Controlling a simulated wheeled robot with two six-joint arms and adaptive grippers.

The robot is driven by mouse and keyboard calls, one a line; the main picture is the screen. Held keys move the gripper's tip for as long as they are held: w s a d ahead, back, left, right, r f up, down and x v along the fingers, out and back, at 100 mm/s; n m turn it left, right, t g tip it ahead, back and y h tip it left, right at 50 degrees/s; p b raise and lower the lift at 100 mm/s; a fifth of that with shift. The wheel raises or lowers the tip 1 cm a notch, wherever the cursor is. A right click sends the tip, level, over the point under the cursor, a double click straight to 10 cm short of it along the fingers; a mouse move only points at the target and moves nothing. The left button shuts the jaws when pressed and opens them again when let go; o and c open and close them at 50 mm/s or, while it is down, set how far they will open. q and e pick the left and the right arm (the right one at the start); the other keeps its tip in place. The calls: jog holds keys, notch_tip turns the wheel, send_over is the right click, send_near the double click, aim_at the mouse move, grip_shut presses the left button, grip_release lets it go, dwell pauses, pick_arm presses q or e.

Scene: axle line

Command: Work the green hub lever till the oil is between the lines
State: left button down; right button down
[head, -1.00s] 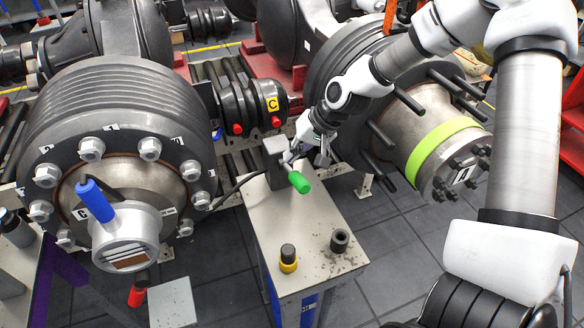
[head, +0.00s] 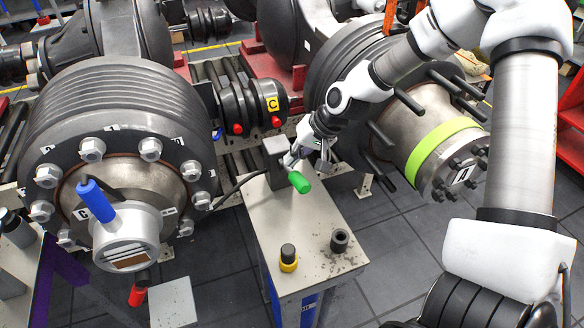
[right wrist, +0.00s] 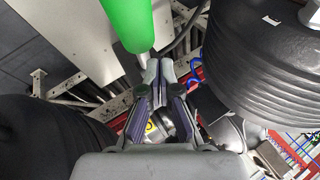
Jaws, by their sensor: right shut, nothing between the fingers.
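The green lever handle (head: 299,182) sticks out toward me from a grey block (head: 276,160) on a narrow stand. It also fills the top of the right wrist view (right wrist: 128,22), with a bare metal rod at its end. My right gripper (head: 290,160) is shut and empty, its fingertips close beside that rod. In the right wrist view the fingertips (right wrist: 160,70) meet; whether they touch the rod I cannot tell. On the left hub, a round cap (head: 125,240) has a striped window with a brown patch low in it. My left gripper is out of view.
A blue handle (head: 95,200) juts from the left hub's cap. A yellow-based plug (head: 288,258) and a dark ring (head: 340,240) stand on the stand's top (head: 300,225). The right hub with a green band (head: 440,145) and long studs is close beside my right arm.

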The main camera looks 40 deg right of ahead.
aim_at(295, 172)
jog(key=shift+s+a+f, duration=0.1)
jog(key=shift+s+f, duration=0.25)
jog(key=shift+f, duration=0.55)
jog(key=shift+s+a+f, duration=0.1)
jog(key=shift+s+f, duration=0.2)
jog(key=shift+f, duration=0.6)
dwell(1.5)
dwell(0.5)
jog(key=shift+w+d+r+p, duration=0.1)
jog(key=shift+w+r, duration=0.15)
jog(key=shift+r, duration=0.5)
jog(key=shift+w+d+r+p, duration=0.15)
jog(key=shift+w+r, duration=0.15)
jog(key=shift+r, duration=0.5)
jog(key=shift+w+r+p, duration=0.1)
jog(key=shift+w+r, duration=0.15)
jog(key=shift+r, duration=0.5)
jog(key=r, duration=0.1)
jog(key=w+r+p, duration=0.1)
jog(key=r, duration=0.2)
jog(key=shift+w+d+r+p, duration=0.2)
jog(key=shift+w+r+p, duration=0.1)
jog(key=shift+w+p, duration=0.05)
